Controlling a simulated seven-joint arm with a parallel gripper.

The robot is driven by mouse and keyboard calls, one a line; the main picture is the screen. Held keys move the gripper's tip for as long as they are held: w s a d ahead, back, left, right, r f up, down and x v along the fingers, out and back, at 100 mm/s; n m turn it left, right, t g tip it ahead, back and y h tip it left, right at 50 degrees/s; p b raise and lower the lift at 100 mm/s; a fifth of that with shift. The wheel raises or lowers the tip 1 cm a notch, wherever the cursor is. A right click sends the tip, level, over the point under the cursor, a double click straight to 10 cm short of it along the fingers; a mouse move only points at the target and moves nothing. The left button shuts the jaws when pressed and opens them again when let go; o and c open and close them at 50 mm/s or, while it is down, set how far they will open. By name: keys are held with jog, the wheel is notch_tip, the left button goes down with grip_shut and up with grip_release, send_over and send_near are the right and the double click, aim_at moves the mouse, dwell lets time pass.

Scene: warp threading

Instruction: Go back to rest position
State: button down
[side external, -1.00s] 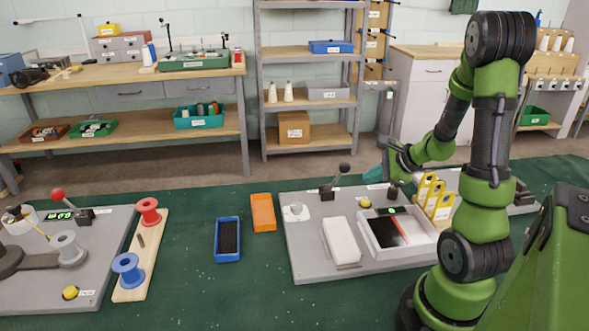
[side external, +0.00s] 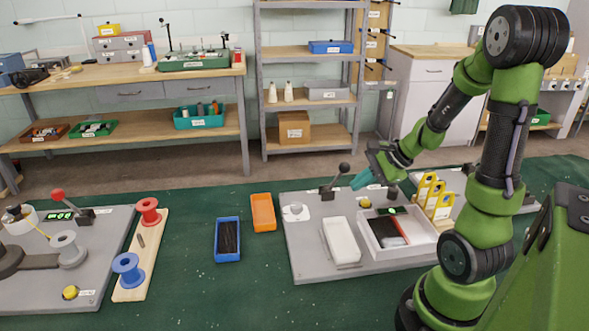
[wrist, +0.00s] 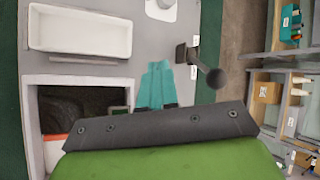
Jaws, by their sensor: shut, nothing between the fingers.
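My gripper (side external: 362,180) has teal fingers and is shut with nothing between them. It is in the air over the right-hand grey workstation panel (side external: 305,262), near the black-knobbed lever. In the wrist view my gripper (wrist: 157,72) shows as two teal fingers side by side over the grey panel, apart from the lever (wrist: 205,68). The dark and green body of my wrist covers the lower part of that view.
A blue bin (side external: 228,240) and an orange bin (side external: 263,212) stand left. Green table is clear in front.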

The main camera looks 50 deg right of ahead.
jog(key=s+a+r+n, duration=0.2)
jog(key=a+r+n, duration=0.4)
jog(key=a+n, duration=0.3)
jog(key=s+a+r+n, duration=0.2)
jog(key=a+r+n, duration=0.5)
jog(key=a+n, duration=0.2)
jog(key=a, duration=0.2)
jog(key=shift+a+r+n+g, duration=0.15)
jog(key=shift+a+n+g, duration=0.15)
jog(key=shift+a, duration=0.05)
